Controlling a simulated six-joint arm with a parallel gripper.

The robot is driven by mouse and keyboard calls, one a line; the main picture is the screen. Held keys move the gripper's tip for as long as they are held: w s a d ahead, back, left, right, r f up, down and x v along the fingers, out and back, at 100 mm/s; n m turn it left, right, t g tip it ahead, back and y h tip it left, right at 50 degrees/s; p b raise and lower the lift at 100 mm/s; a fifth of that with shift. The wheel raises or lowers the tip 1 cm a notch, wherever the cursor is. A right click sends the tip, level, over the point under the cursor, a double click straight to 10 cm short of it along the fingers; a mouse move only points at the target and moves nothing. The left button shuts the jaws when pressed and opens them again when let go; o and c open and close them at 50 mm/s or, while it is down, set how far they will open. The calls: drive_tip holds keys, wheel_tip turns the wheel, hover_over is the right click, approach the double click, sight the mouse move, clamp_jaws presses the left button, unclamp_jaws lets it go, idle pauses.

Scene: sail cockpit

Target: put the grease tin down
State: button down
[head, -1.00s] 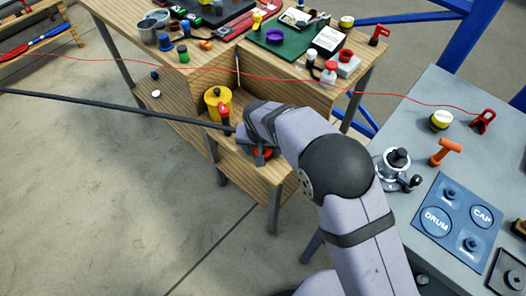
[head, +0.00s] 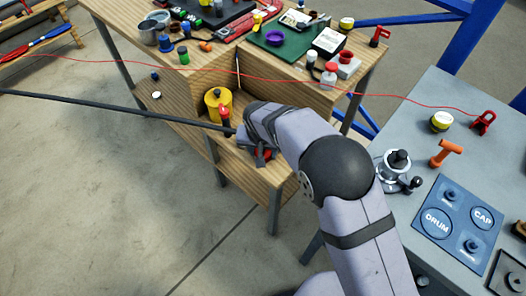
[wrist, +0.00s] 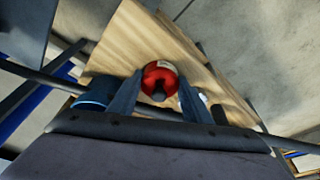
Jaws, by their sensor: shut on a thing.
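The grease tin appears to be the red round tin (wrist: 160,76) with a pale label and a dark knob-like middle, seen between my fingers in the wrist view. My gripper (wrist: 157,94) is shut on it. In the head view the red tin (head: 263,155) shows only partly beneath my gripper (head: 257,152), over the lower wooden shelf (head: 262,177) of the bench. My wrist hides much of it. I cannot tell whether its underside touches the wood.
A yellow pot (head: 218,105) with a dark knob and a red-topped item (head: 225,115) stand close behind my gripper. A dark rod (head: 110,108) and a red line (head: 200,66) cross the view. The upper bench is crowded; the shelf's front corner is mostly bare.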

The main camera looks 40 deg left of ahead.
wheel_tip(320, 180, up, 10)
drive_tip(key=shift+a+b, duration=0.1)
drive_tip(key=shift+b, duration=0.2)
drive_tip(key=shift+w+d+r, duration=0.2)
drive_tip(key=shift+d+r, duration=0.1)
drive_tip(key=shift+r, duration=0.05)
drive_tip(key=s+d+r+n, duration=0.1)
drive_tip(key=d+r, duration=0.6)
drive_tip(key=d, duration=0.4)
drive_tip(key=d+r, duration=0.6)
drive_tip(key=d, duration=0.6)
drive_tip(key=w+d+r+m+h+p, duration=0.2)
drive_tip(key=w+d+r+m+p, duration=0.1)
drive_tip(key=w+d+m+p, duration=0.55)
drive_tip(key=w+d+r+m+h+p, duration=0.1)
drive_tip(key=w+d+r+m+p, duration=0.35)
drive_tip(key=w+d, duration=0.7)
drive_tip(key=w+d+f+m+h+p, duration=0.1)
drive_tip(key=w+d+f+m+p, duration=0.1)
drive_tip(key=w+d+m+p, duration=0.5)
drive_tip(key=shift+n+g, duration=0.3)
drive_tip(key=shift+n, duration=0.2)
drive_tip(key=shift+s+f+x, duration=0.1)
drive_tip(key=shift+s+x, duration=0.25)
drive_tip(key=shift+x, duration=1.3)
drive_tip(key=shift+s+f+x, duration=0.1)
drive_tip(key=shift+s+x, duration=0.25)
drive_tip(key=shift+x, duration=1.3)
drive_tip(key=shift+s+x, duration=0.35)
drive_tip(key=shift+x, duration=1.3)
